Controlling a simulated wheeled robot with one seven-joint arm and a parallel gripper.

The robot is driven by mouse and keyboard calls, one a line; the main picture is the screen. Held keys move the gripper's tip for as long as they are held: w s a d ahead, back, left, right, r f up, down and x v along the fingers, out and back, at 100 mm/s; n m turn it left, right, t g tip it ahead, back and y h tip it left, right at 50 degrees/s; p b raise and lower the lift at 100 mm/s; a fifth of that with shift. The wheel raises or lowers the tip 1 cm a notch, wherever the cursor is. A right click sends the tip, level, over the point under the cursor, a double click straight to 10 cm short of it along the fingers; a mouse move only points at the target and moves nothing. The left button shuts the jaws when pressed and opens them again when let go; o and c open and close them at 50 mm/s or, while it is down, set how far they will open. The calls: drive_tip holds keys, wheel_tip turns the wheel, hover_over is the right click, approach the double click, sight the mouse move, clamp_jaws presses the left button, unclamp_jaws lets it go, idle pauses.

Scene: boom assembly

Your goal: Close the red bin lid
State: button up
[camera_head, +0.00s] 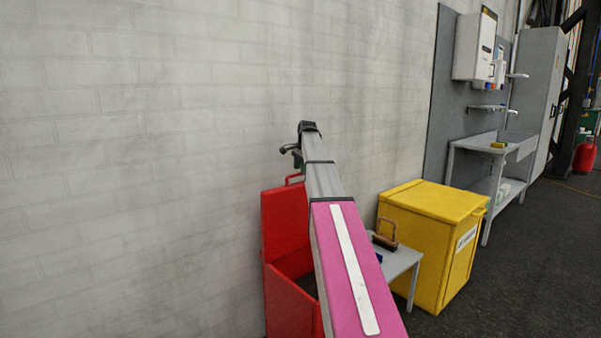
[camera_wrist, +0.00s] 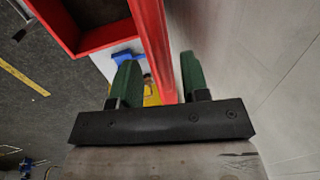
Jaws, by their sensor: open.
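The red bin (camera_head: 290,305) stands against the wall, partly hidden behind my arm in the head view. Its red lid (camera_head: 283,225) is open and stands upright at the wall side, with a red handle (camera_head: 294,177) at its top. My gripper (camera_head: 294,156) is above the lid's upper edge. In the wrist view my gripper (camera_wrist: 160,78) is open, and the red lid (camera_wrist: 153,40) appears edge-on between its two green fingers. I cannot tell whether either finger touches it. The open bin (camera_wrist: 100,40) shows at the upper left with a dark inside.
A grey table (camera_head: 402,262) with a brown-handled object (camera_head: 385,237) stands right of the bin. A yellow bin (camera_head: 425,230) with a shut lid stands beyond it. The brick wall (camera_head: 150,150) is close behind the red lid. Floor (camera_head: 530,260) is clear at the right.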

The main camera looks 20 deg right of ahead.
drive_tip(key=shift+x, duration=1)
